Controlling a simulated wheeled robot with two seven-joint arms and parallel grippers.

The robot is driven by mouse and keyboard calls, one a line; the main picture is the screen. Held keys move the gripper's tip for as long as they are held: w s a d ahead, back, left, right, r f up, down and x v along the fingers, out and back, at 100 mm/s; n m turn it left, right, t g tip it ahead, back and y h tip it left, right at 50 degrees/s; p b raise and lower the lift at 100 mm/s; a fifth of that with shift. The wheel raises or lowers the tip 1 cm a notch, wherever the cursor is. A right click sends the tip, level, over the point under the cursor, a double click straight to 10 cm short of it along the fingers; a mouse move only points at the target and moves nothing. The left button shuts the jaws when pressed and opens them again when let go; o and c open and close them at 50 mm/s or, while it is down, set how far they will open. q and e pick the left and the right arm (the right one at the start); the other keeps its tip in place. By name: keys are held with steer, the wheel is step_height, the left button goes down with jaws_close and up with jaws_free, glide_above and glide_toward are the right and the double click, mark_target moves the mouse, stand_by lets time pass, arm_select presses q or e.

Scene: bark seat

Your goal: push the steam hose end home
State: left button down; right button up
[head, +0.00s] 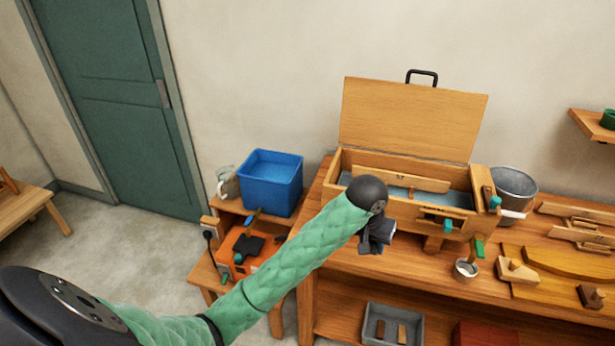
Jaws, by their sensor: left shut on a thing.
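A long wooden box (405,204) with its lid (410,120) raised stands on the bench against the wall. My left gripper (374,246) is in front of the box's front wall, low over the bench. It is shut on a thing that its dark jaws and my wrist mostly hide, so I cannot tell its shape. No steam hose end can be made out clearly, nor any socket it fits. An orange unit (238,243) with black parts stands on the low stand at the left. My right gripper is not in view.
A blue tub (271,183) stands behind the orange unit. A metal bucket (513,188) is right of the box. A small cup (465,269), clamps and wooden pieces lie on the bench (410,268). A grey tray (392,322) is on the lower shelf.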

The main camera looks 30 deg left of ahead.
arm_select(q)
steer(key=shift+d+g, duration=0.3)
